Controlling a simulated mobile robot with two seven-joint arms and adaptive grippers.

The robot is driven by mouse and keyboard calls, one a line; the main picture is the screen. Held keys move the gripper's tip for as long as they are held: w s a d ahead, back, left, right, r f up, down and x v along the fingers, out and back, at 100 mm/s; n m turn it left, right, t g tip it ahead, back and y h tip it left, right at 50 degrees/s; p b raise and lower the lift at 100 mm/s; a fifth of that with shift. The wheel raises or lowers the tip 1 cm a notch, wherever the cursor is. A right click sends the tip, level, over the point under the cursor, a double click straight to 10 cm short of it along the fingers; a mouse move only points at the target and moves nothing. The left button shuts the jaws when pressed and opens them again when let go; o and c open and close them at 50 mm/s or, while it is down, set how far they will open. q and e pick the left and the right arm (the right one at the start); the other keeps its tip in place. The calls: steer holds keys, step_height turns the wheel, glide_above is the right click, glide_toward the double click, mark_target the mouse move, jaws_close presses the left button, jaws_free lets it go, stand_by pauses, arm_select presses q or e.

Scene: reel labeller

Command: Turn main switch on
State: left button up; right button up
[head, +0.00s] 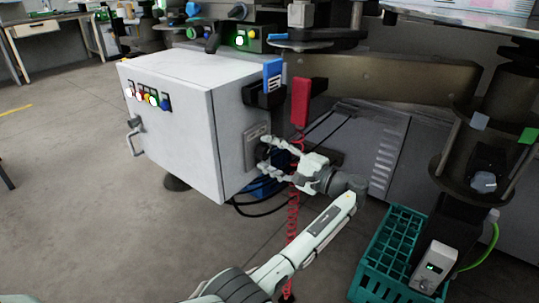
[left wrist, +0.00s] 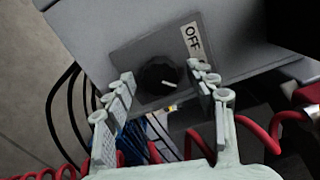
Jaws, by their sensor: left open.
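The main switch (left wrist: 158,79) is a dark round knob with a light pointer mark, on a grey plate (left wrist: 125,55) on the side of the cabinet. A white OFF label (left wrist: 191,40) is on the plate, above and right of the knob. In the head view the plate (head: 251,152) is on the cabinet's right side, with the knob mostly hidden by my fingers. My left gripper (head: 264,155) is open in front of it. In the left wrist view the gripper's fingertips (left wrist: 164,78) stand on either side of the knob, and I cannot tell whether they touch it.
The white cabinet (head: 165,120) has coloured buttons and a handle on its front. A red coiled cable (head: 293,215) and dark cables hang near my left gripper. A teal crate (head: 395,250) stands on the floor at right.

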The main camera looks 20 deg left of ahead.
arm_select(q)
steer(key=v, duration=1.2)
steer(key=shift+s, duration=0.1)
